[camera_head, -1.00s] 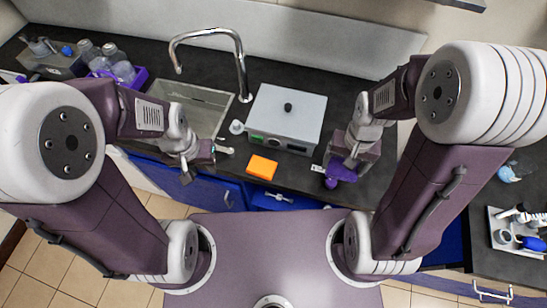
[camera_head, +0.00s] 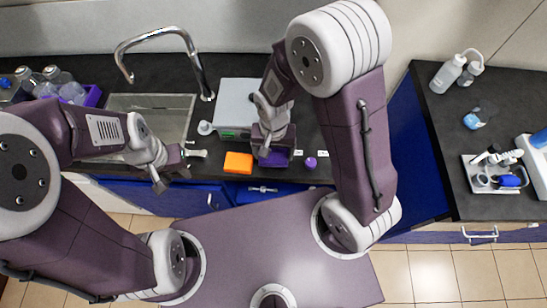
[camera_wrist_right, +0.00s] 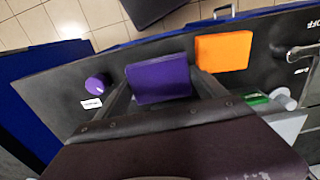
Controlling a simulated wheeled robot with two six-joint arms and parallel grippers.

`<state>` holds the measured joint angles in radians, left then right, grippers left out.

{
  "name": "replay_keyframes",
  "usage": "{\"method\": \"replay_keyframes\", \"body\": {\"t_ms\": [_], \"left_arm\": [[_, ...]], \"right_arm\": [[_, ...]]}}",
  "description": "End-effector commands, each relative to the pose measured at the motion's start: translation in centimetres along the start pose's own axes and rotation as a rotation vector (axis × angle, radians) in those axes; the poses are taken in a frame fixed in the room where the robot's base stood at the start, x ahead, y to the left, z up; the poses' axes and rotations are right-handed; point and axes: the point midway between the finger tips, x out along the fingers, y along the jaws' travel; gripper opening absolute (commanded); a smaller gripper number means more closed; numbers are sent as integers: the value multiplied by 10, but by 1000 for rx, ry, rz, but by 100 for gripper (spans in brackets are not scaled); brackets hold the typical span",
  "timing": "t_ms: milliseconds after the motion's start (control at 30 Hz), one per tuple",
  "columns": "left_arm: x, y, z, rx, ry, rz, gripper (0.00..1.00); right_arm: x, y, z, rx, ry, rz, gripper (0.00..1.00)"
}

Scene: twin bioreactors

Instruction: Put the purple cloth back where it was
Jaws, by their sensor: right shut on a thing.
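The purple cloth (camera_wrist_right: 158,78) is a folded block between the two fingers of my right gripper (camera_wrist_right: 165,92) in the right wrist view. The gripper is shut on it. In the head view the cloth (camera_head: 276,160) shows only partly beneath the right gripper (camera_head: 270,153). An orange cloth (camera_head: 238,163) lies on the dark counter just left of it; it also shows in the right wrist view (camera_wrist_right: 222,50). I cannot tell whether the purple cloth touches the counter. My left gripper (camera_head: 173,170) is empty and open near the sink's front edge.
A small round purple object (camera_head: 310,163) stands on the counter right of the gripper, near white labels. A grey box device (camera_head: 238,100) is behind the cloths. The sink (camera_head: 150,112) with a tall faucet is left. A side counter (camera_head: 440,130) holds bottles.

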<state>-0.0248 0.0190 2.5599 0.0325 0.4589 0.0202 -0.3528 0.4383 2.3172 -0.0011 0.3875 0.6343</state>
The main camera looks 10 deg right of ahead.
Motion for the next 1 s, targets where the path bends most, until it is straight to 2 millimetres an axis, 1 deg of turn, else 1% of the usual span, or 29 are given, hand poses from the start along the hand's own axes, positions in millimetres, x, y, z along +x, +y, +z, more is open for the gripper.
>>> {"method": "replay_keyframes", "body": {"t_ms": [67,200,300,567,700,733,1000], "left_arm": [[0,0,0,0,0,0,36],[3,0,0,0,0,0,36],[4,0,0,0,0,0,36],[4,0,0,0,0,0,36],[7,0,1,0,0,0,36],[6,0,1,0,0,0,36],[6,0,1,0,0,0,36]], "right_arm": [[2,0,0,0,0,0,37],[26,1,1,0,-4,3,37],[38,0,0,0,-1,1,37],[40,0,-1,0,1,-1,37],[45,0,-1,0,1,-1,37],[44,0,-1,0,2,-1,89],[43,0,-1,0,1,-1,90]]}}
